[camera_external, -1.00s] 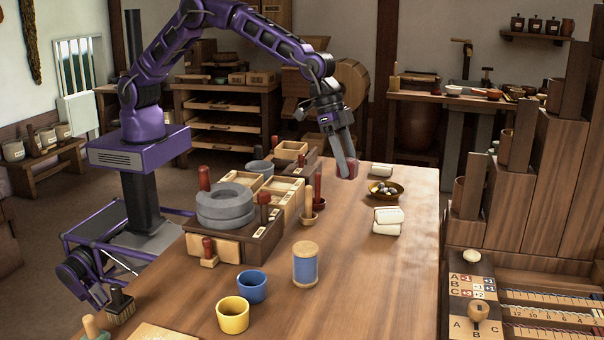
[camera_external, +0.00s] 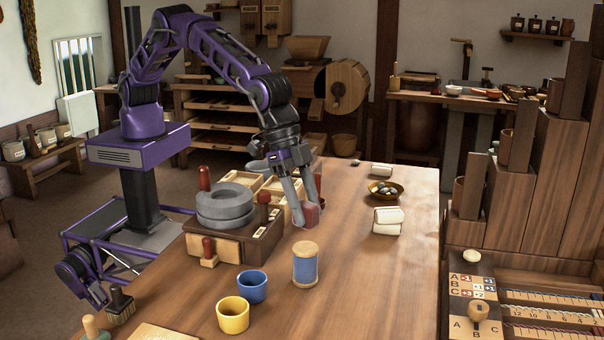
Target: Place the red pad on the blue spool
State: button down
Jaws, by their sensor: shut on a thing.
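The red pad (camera_external: 311,213) is a small red block between the fingertips of my gripper (camera_external: 306,210). My gripper is shut on it and holds it just beyond the blue spool, slightly above it in the picture. The blue spool (camera_external: 305,270) stands upright on the table, with pale wooden ends and blue thread around its middle. Its top is bare. The pad and the spool are apart. The inner faces of the fingers are partly hidden.
A blue cup (camera_external: 252,286) and a yellow cup (camera_external: 233,314) stand left of the spool. Grey stone rings (camera_external: 225,208) sit on a wooden box at the left. White rolls (camera_external: 387,229) and a bowl of stones (camera_external: 385,196) lie at the right. The table's front right is clear.

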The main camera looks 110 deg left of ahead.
aim_at(305, 228)
jog(key=shift+f, duration=2.25)
jog(key=shift+f, duration=0.2)
jog(key=shift+c, duration=1.7)
grip_release()
jog(key=shift+r, duration=0.1)
jog(key=shift+r, duration=0.3)
jog(key=v, duration=1.1)
jog(key=shift+s+r, duration=0.2)
jog(key=shift+r, duration=0.1)
